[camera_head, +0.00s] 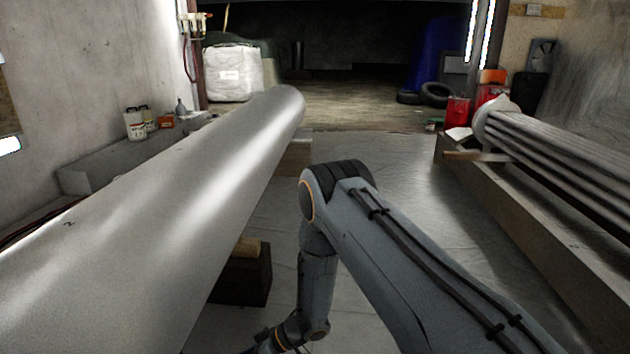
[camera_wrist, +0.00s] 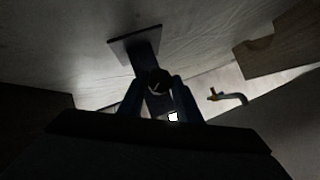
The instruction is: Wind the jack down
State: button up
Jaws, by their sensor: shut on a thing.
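The view is dim, so the exact contact of the fingers is hard to see. In the head view, my arm reaches down beside a large metal tube (camera_head: 190,180). The jack is not clearly visible there, and my gripper is mostly cut off by the bottom edge.
A dark support with a wooden block (camera_head: 248,246) stands under the tube. A beam bearing ribbed metal (camera_head: 560,145) runs along the right. The sheeted floor (camera_head: 400,165) between is clear. A small bent piece with a yellow part (camera_wrist: 232,97) lies right of the jack.

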jog(key=n+t+p, duration=0.1)
jog(key=t+p, duration=0.1)
jog(key=p, duration=0.1)
jog(key=n+t+p, duration=0.1)
jog(key=n+p, duration=0.1)
jog(key=p, duration=0.2)
jog(key=s+n+t+p, duration=0.1)
jog(key=t+p, duration=0.1)
jog(key=p, duration=0.1)
jog(key=shift+r+n+t+h, duration=0.1)
jog(key=shift+n+t+h, duration=0.2)
jog(key=shift+n, duration=0.1)
jog(key=o, duration=0.9)
jog(key=shift+o, duration=0.2)
jog(key=shift+w, duration=0.15)
